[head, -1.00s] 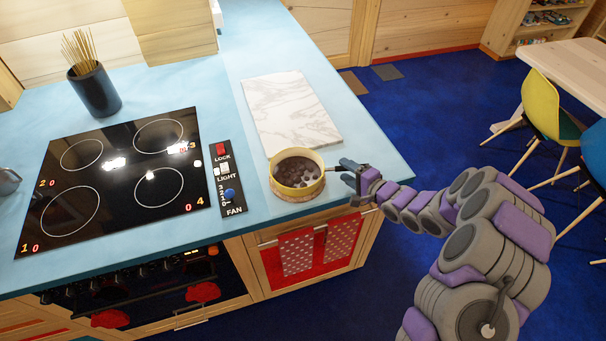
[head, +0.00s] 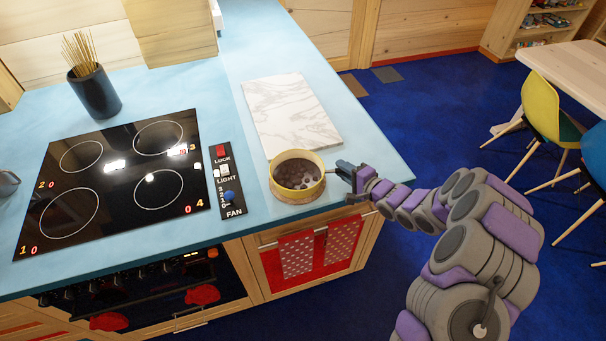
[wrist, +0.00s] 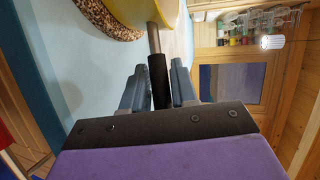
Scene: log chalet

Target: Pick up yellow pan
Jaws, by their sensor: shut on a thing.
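The yellow pan (head: 297,172) sits on a round cork-like trivet (head: 298,195) near the front edge of the blue counter, with dark contents inside. Its handle points right. My gripper (head: 350,172) is at the handle, to the right of the pan. In the wrist view, the yellow pan (wrist: 150,10) shows at the top, and its dark handle (wrist: 158,80) runs down between the two fingers of my gripper (wrist: 158,88). The gripper is shut on the handle. The pan still appears to rest on the trivet (wrist: 108,20).
A black cooktop (head: 112,175) and a fan control panel (head: 227,180) lie left of the pan. A white marble board (head: 291,112) lies behind it. A dark utensil cup (head: 94,92) stands at the back left. A yellow chair (head: 540,108) and open blue floor are at the right.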

